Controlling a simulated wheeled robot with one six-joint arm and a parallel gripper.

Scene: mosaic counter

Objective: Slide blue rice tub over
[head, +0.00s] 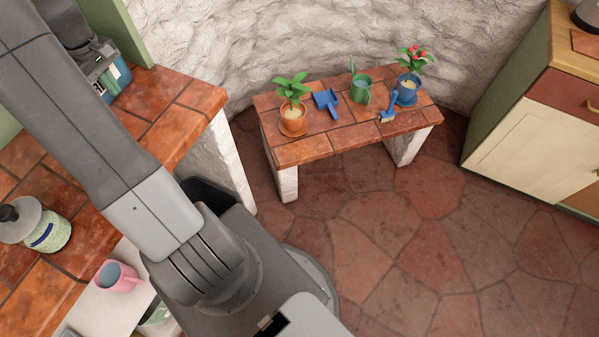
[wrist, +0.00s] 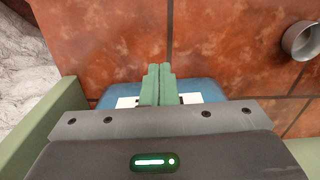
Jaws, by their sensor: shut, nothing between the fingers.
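A blue tub (wrist: 203,91) with white patches shows in the wrist view behind my gripper (wrist: 157,72). I take it for the rice tub, though no rice is visible. The green fingers are shut together with nothing between them and overlap the tub's middle. I cannot tell whether they touch it. My gripper's body hides most of the tub. In the head view the blue tub (head: 122,73) shows at upper left on the tiled counter (head: 165,118), partly hidden by my wrist.
A green panel (wrist: 62,118) stands left of my gripper in the wrist view. A grey metal cup-like thing (wrist: 301,41) is at upper right. A lidded jar (head: 45,231) and a pink mug (head: 120,278) stand at lower left in the head view. Bare tiles lie beyond my fingertips.

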